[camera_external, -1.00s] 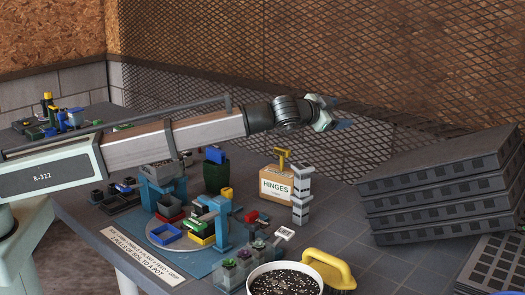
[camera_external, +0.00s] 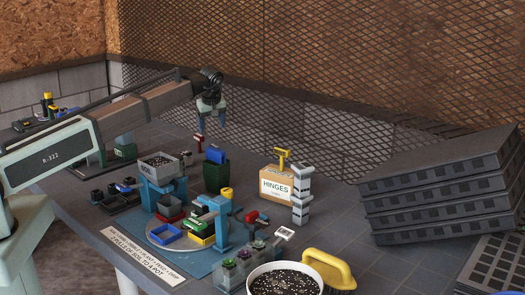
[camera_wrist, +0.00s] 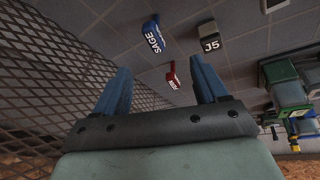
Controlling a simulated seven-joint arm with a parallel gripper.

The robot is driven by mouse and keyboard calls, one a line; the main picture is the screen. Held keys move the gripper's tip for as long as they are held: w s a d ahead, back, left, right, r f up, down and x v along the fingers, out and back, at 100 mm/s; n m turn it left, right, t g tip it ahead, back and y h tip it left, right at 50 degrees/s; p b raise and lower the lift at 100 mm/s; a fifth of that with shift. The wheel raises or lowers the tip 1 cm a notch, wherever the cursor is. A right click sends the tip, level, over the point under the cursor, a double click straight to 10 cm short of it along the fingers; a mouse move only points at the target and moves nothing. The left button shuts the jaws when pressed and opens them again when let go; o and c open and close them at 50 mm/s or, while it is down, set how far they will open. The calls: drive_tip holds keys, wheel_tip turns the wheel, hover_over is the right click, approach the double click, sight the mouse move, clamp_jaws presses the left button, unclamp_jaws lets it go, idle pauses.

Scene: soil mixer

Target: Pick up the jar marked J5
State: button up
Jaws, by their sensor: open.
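The jar marked J5 (camera_wrist: 209,38) shows in the wrist view at upper centre-right, with a dark label reading J5 and a pale part beside it. I cannot pick it out for sure in the external view. My gripper (camera_external: 212,123) points down above the back of the table, behind the dark green pot. In the wrist view my gripper (camera_wrist: 160,66) has its two blue fingers spread with nothing between them. The jar lies beyond the right fingertip, apart from it.
A blue item marked SAGE (camera_wrist: 154,36) and a small red labelled item (camera_wrist: 172,76) are near the jar. A green machine-like object (camera_wrist: 288,90) stands right. The mesh fence (camera_external: 330,90) runs along the back. A box marked HINGES (camera_external: 276,186) stands right of the dark green pot (camera_external: 216,178).

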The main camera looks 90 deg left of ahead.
sight(181, 152)
drive_tip(key=s+a+f+n+h, duration=0.2)
drive_tip(key=s+a+n+h, duration=0.15)
drive_tip(key=s, duration=0.65)
drive_tip(key=shift+n+g+y, duration=0.25)
drive_tip(key=shift+g, duration=0.15)
drive_tip(key=f, duration=0.7)
drive_tip(key=shift+s+a+f, duration=0.1)
drive_tip(key=shift+s+f, duration=0.15)
drive_tip(key=shift+f, duration=0.1)
drive_tip(key=shift+s+a+f, duration=0.1)
drive_tip(key=shift+a+f, duration=0.1)
drive_tip(key=shift+f, duration=0.7)
drive_tip(key=shift+s+a+f, duration=0.1)
drive_tip(key=shift+a+f, duration=0.1)
drive_tip(key=shift+f, duration=0.65)
drive_tip(key=shift+s+a+f, duration=0.1)
drive_tip(key=shift+a+f, duration=0.1)
drive_tip(key=shift+f, duration=0.7)
drive_tip(key=c, duration=1.1)
drive_tip(key=shift+o, duration=0.2)
